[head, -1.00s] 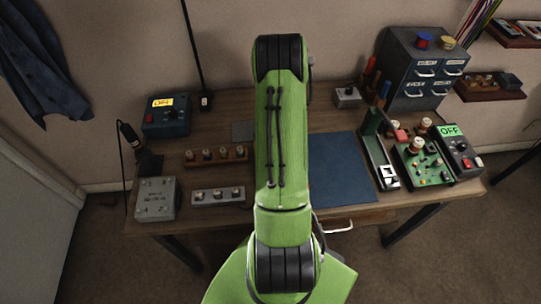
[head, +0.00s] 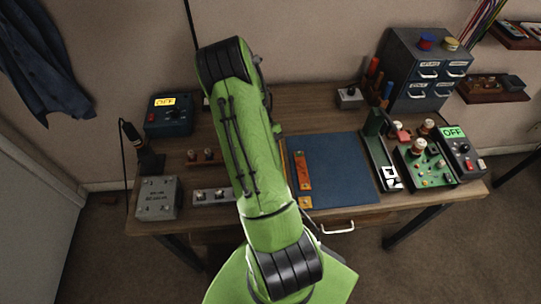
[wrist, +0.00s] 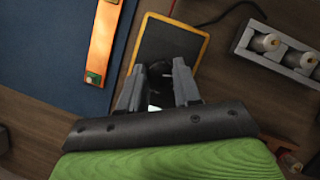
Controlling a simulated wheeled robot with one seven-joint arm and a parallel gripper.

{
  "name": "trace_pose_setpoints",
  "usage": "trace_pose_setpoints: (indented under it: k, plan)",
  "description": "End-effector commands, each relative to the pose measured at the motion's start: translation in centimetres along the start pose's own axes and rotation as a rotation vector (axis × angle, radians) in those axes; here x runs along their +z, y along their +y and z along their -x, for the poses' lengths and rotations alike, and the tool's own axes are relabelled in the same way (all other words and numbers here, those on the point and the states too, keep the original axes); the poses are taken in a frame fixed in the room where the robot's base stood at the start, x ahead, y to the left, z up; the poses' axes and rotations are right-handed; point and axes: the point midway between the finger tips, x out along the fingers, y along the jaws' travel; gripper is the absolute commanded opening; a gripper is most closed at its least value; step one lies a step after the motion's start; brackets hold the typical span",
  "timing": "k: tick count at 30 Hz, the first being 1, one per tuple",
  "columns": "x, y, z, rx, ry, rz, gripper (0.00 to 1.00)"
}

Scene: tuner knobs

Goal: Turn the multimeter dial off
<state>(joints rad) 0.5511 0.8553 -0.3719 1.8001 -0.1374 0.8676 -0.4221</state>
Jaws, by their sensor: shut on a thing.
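The multimeter (wrist: 170,42) shows in the wrist view as a dark grey face with a yellow-orange border. It lies on the table between the blue mat and a row of knobs. Its dark dial (wrist: 160,71) is between my fingertips, mostly hidden by them. My gripper (wrist: 159,75) is shut on the dial. A small pale sliver shows between the fingers; I cannot read it. The dial's pointing direction cannot be told. In the head view my green arm hides the multimeter and the gripper.
A blue mat (head: 345,170) bears an orange strip (head: 302,170). A metal strip of knobs (wrist: 285,48) is close to the multimeter. A blue box (head: 168,122) and a dark box (head: 463,160) show OFF displays. A green board (head: 425,178), grey box (head: 158,200) and drawer cabinet (head: 412,85) stand around.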

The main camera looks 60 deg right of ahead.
Motion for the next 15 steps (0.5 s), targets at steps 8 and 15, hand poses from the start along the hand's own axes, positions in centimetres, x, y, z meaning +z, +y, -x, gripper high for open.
trace_pose_setpoints:
  k: [8,15]
  plan:
    - [-0.03,-0.16,0.03,0.07,0.001,0.168,0.02]
    - [-0.03,-0.19,0.0,0.101,0.002,0.245,0.02]
